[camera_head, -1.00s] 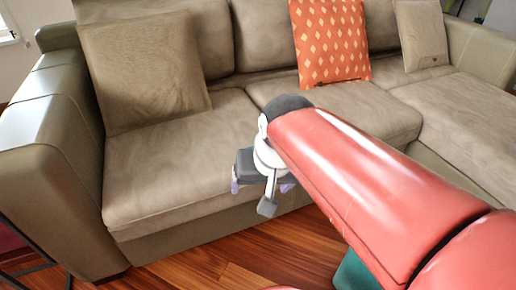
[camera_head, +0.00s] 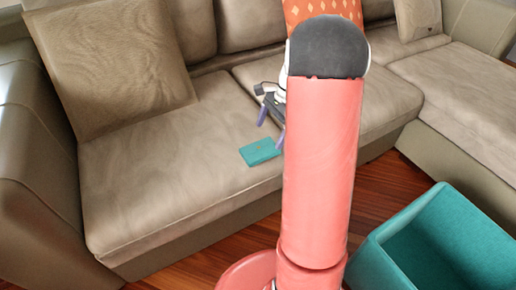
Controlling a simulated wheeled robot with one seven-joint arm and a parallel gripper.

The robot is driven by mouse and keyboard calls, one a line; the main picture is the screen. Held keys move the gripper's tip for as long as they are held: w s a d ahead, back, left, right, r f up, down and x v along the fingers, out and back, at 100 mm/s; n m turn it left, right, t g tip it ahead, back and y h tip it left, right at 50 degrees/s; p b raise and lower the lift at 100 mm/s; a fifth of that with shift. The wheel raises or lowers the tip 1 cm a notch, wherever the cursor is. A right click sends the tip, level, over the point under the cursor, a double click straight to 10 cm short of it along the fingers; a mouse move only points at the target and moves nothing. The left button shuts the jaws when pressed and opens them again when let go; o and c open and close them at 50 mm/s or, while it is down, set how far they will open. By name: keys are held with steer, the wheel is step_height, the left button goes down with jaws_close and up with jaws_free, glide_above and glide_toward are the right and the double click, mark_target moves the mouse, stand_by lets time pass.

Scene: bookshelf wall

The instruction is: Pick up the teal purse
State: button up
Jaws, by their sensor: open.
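The teal purse (camera_head: 260,151) is a small flat rectangle lying on the sofa seat near its front edge, left of my arm. My gripper (camera_head: 272,124) is above and just right of the purse, partly hidden behind my red arm. One purple-grey fingertip shows at its left, pointing down, with another part beside the arm. The jaws are open, with nothing seen between them. The gripper appears apart from the purse; the exact gap is hard to tell.
The beige sofa (camera_head: 150,205) has a tan cushion (camera_head: 110,62) at left and an orange patterned cushion (camera_head: 318,12) behind my arm. A teal open bin (camera_head: 400,227) stands on the wooden floor (camera_head: 385,185) at the lower right. The left seat is clear.

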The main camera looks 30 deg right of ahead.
mark_target(261, 149)
steer(key=x, duration=0.6)
steer(key=shift+w+a, duration=0.1)
steer(key=shift+a, duration=0.05)
steer(key=c, duration=1.1)
